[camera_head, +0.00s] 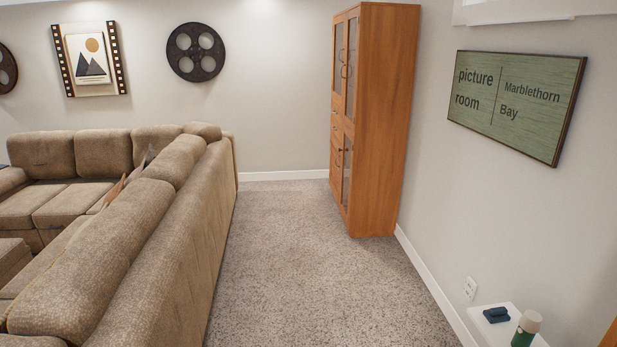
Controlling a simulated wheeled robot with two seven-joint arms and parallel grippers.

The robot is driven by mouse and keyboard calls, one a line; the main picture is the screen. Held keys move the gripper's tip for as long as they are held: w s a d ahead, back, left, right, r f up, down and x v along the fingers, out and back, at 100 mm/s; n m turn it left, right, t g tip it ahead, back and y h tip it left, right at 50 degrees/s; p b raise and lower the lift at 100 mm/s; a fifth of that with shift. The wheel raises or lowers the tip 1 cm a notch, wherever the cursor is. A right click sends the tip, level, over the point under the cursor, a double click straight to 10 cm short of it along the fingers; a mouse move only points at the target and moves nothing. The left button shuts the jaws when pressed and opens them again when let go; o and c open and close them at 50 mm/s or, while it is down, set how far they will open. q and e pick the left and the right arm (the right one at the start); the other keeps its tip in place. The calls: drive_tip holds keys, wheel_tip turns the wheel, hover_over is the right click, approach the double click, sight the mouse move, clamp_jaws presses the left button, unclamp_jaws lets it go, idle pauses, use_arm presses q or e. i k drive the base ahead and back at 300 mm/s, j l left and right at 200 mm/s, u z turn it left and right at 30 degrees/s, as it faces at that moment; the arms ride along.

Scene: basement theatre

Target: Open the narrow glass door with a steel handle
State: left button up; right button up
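A tall orange-brown wooden cabinet (385,120) stands against the right wall, its side panel facing me and its front turned left. The front shows at a steep slant. It has glass-paned doors above, with a curved handle (345,71), small drawers at mid height, and a lower glass-paned door (347,172). The doors appear shut. I cannot tell from here which door is the narrow one or which handle is steel. Neither of my grippers is in view.
A brown sectional sofa (170,225) fills the left. A carpeted aisle (300,255) lies clear between it and the right wall. A white surface (490,322) at bottom right holds a green bottle (526,328) and a dark blue object (496,314).

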sight(355, 13)
drive_tip(key=i, duration=5.35)
